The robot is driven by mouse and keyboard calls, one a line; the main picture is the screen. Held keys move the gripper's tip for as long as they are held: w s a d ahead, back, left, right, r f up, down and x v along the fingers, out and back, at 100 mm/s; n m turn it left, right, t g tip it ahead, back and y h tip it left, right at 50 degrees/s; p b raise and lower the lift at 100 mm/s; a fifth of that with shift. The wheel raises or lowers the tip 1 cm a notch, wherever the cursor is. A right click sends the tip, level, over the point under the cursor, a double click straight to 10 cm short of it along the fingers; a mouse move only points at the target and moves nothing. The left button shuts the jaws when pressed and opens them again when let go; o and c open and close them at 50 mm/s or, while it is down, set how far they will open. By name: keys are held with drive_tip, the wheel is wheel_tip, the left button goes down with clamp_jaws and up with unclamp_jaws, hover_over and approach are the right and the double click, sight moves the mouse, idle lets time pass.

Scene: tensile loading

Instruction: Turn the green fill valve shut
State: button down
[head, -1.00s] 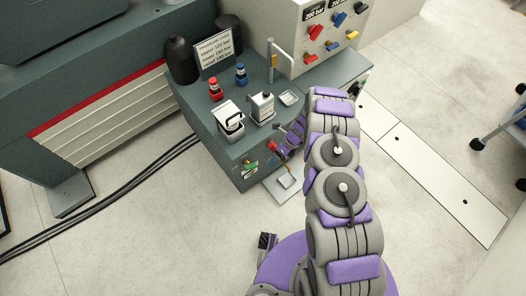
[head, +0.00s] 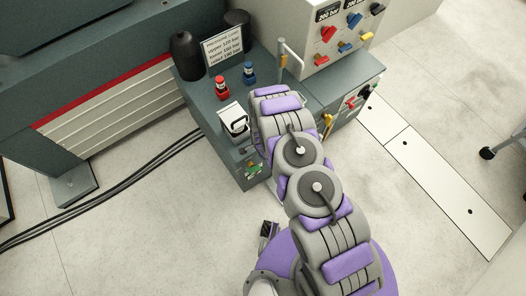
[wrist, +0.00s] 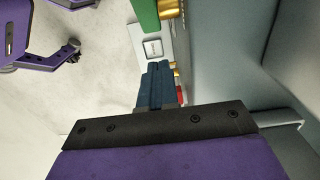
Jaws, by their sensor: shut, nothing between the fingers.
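The green fill valve (head: 254,170) is a small green handle low on the front of the grey-green bench. In the wrist view its green handle (wrist: 146,14) shows at the top, beside a brass stem. My gripper (wrist: 159,68) is shut and empty, with its dark blue fingers together. The fingertips are below the green handle in the wrist view and look apart from it. In the head view my arm hides the gripper.
A red part (wrist: 181,95) and brass fittings are close beside the fingers. Coloured handles (head: 328,34) are on the cabinet. Black cables (head: 110,188) cross the floor at left.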

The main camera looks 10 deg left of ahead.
drive_tip(key=b, duration=0.1)
hover_over(258, 166)
drive_tip(key=w, duration=0.1)
wheel_tip(258, 166, down, 5)
drive_tip(key=shift+s+d+f+b, duration=0.2)
drive_tip(key=shift+s+f+b, duration=0.2)
drive_tip(key=shift+f, duration=0.1)
drive_tip(key=shift+a+f, duration=0.1)
drive_tip(key=shift+a, duration=0.15)
drive_tip(key=shift+w+d+f+p, duration=0.15)
drive_tip(key=shift+w+d+p, duration=0.05)
drive_tip(key=shift+p, duration=0.3)
